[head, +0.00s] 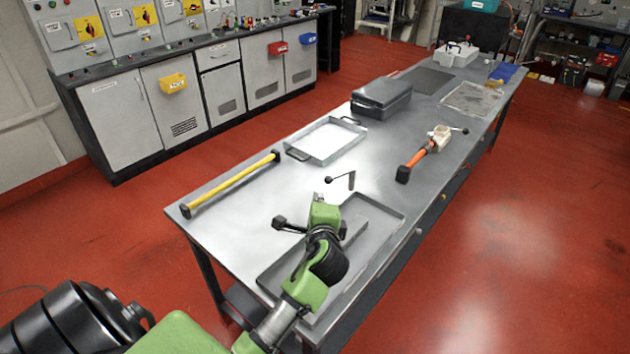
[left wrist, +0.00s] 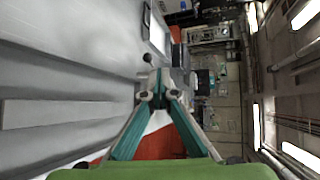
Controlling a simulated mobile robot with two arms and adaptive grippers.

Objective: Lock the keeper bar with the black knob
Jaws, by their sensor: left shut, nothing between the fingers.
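A small round black knob (head: 328,180) sits on a thin bent lever (head: 351,181) near the far end of a shallow grey tray (head: 398,222). The knob also shows in the left wrist view (left wrist: 148,58), just beyond my fingertips and apart from them. My left gripper (head: 321,200) reaches over the tray, close to the near side of the knob. In the left wrist view its fingers (left wrist: 160,86) meet, shut and empty. My own arm hides part of the tray. I cannot clearly make out the keeper bar. My right gripper is in neither view.
On the table (head: 230,228) lie a yellow bar (head: 232,183), a white-floored tray (head: 285,151), an orange-handled tool (head: 415,160) and a dark grey case (head: 381,97). A black block (head: 280,223) is left of my gripper. Bare tabletop surrounds the knob.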

